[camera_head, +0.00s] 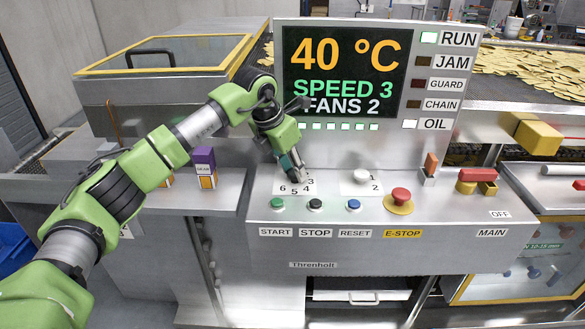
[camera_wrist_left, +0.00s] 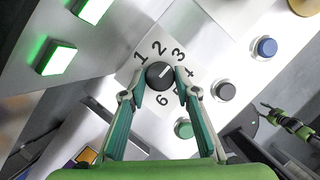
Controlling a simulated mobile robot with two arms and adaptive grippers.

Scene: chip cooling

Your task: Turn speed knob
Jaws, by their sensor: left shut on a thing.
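The speed knob (camera_wrist_left: 160,75) is a round dark knob with a pale pointer line, ringed by the numbers 1 to 6 on a white plate. Its pointer slants toward the 3 in the left wrist view. My left gripper (camera_wrist_left: 158,94) has a finger on each side of the knob and is shut on it. In the head view my left gripper (camera_head: 291,170) reaches down to the number plate (camera_head: 294,188) and hides the knob. The display (camera_head: 344,75) reads 40 °C, SPEED 3, FANS 2. A green and black part, perhaps my right arm, shows at the right of the wrist view.
A second pale knob (camera_head: 361,176) marked 1 and 2 stands to the right. The green start button (camera_head: 278,204), black stop button (camera_head: 316,205), blue reset button (camera_head: 353,206) and red e-stop (camera_head: 400,196) line the front panel.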

